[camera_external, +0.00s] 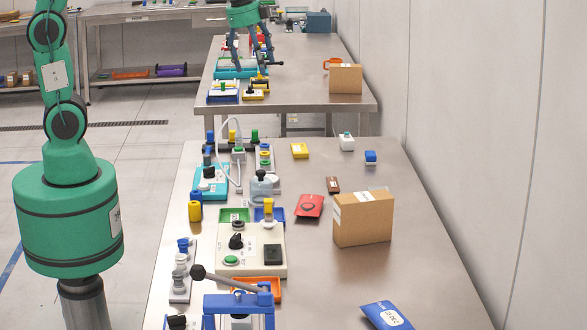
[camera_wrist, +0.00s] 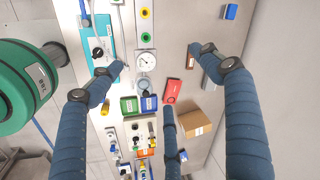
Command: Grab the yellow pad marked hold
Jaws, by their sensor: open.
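A small yellow pad (camera_external: 300,150) lies flat on the near steel table, toward its far end. It has a pale mark that is too small to read. I do not see it in the wrist view. My gripper (camera_external: 252,60) hangs at the top of the external view, high above the tables and left of the pad in the picture. In the wrist view my gripper (camera_wrist: 161,77) shows spread blue fingers with nothing between them; the fingers cover parts of the table.
A cardboard box (camera_external: 362,218) and a red pouch (camera_external: 309,206) stand right of a control box (camera_external: 251,258). A gauge (camera_wrist: 146,60) shows below my gripper. The table's right side is mostly clear.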

